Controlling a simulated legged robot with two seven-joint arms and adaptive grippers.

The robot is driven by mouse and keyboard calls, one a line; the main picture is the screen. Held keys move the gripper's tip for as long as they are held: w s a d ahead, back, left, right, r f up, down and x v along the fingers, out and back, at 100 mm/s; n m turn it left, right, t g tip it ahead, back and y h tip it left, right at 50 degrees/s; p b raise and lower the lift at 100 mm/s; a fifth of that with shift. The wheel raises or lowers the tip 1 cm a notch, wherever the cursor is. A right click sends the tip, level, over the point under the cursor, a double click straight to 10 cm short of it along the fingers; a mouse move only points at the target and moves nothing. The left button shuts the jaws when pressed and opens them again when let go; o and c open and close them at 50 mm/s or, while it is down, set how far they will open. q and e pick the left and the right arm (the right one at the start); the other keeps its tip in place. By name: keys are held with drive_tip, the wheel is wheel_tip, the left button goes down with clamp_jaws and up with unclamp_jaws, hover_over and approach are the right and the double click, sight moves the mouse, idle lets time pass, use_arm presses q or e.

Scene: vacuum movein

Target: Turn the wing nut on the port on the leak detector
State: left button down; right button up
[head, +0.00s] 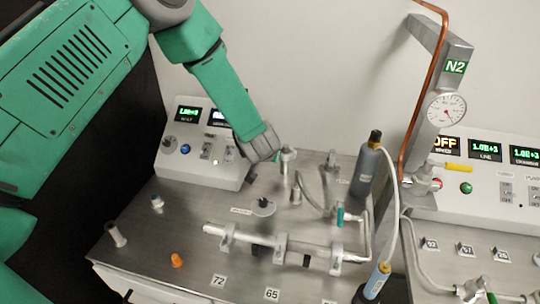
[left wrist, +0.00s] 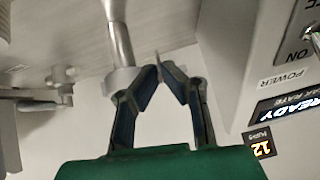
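The leak detector (head: 202,160) is the white console at the back left of the bench, with lit green displays. Its front also shows at the right of the left wrist view (left wrist: 285,60). A metal port tube (left wrist: 118,35) with a clamp ring (left wrist: 122,80) stands beside it; its top shows in the head view (head: 288,155). My left gripper (head: 268,152) reaches down to this port. In the left wrist view its fingertips (left wrist: 160,70) are drawn together on a thin upright wing of the wing nut (left wrist: 158,58). The rest of the nut is hidden. My right gripper is out of view.
A horizontal pipe assembly (head: 270,247) lies on the steel bench (head: 180,215). A grey cylinder (head: 368,165), a copper pipe (head: 413,115) and a gauge (head: 446,108) stand to the right. An orange piece (head: 177,261) and small fittings lie at front left.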

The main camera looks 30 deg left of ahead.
use_arm(q)
drive_tip(key=c, duration=2)
unclamp_jaws()
drive_tip(key=shift+c, duration=0.2)
drive_tip(key=v, duration=1.1)
drive_tip(key=shift+s+d+r, duration=0.2)
drive_tip(key=shift+s+r, duration=0.05)
drive_tip(key=shift+s, duration=0.05)
